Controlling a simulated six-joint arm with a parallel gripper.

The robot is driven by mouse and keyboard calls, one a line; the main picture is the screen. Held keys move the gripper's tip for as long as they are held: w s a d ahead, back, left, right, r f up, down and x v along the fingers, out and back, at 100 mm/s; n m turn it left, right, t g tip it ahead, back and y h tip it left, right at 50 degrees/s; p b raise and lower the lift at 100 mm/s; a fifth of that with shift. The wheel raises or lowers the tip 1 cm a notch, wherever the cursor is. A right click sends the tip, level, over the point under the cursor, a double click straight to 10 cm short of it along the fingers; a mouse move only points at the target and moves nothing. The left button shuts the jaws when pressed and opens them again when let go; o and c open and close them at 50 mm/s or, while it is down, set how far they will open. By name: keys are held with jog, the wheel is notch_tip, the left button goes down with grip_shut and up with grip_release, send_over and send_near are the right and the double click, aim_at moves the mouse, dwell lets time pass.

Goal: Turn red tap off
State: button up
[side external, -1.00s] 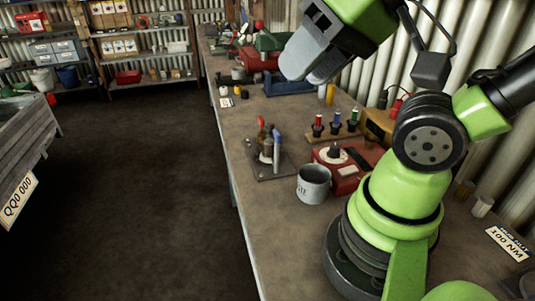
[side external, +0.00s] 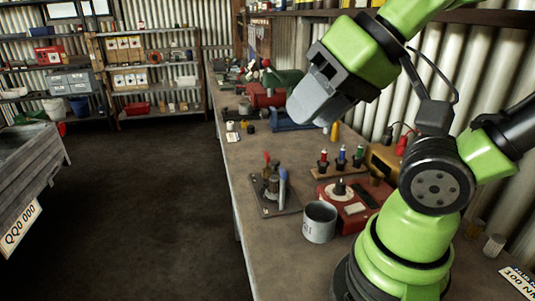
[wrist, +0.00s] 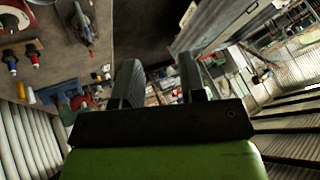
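A small tap fixture stands on a dark square plate (side external: 290,208) on the bench. It has a red handle (side external: 267,159) that stands up and a blue-grey handle (side external: 283,184) beside it. The fixture (wrist: 84,22) also shows at the top left of the wrist view, beyond and left of the fingers. My gripper (side external: 308,112) hangs in the air above the bench, up and right of the fixture in the side view, apart from it. In the wrist view its two fingers (wrist: 160,85) are spread with nothing between them. The tap's outlet and base are too small to make out.
A grey mug (side external: 319,222) and a red box with a dial (side external: 350,210) stand near the fixture. A wooden rack with coloured screwdriver-like tools (side external: 341,162) is behind it. The bench left of the plate is clear.

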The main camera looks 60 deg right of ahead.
jog(key=w+d+m+g+h, duration=0.1)
jog(key=w+d+m+h, duration=0.1)
jog(key=w+d, duration=0.4)
jog(key=m+g+h, duration=0.3)
send_over(267, 153)
jog(key=s+a, duration=0.3)
notch_tip(267, 153, down, 15)
jog(key=x, duration=1)
jog(key=shift+d+f, duration=0.1)
jog(key=shift+f, duration=0.05)
grip_shut()
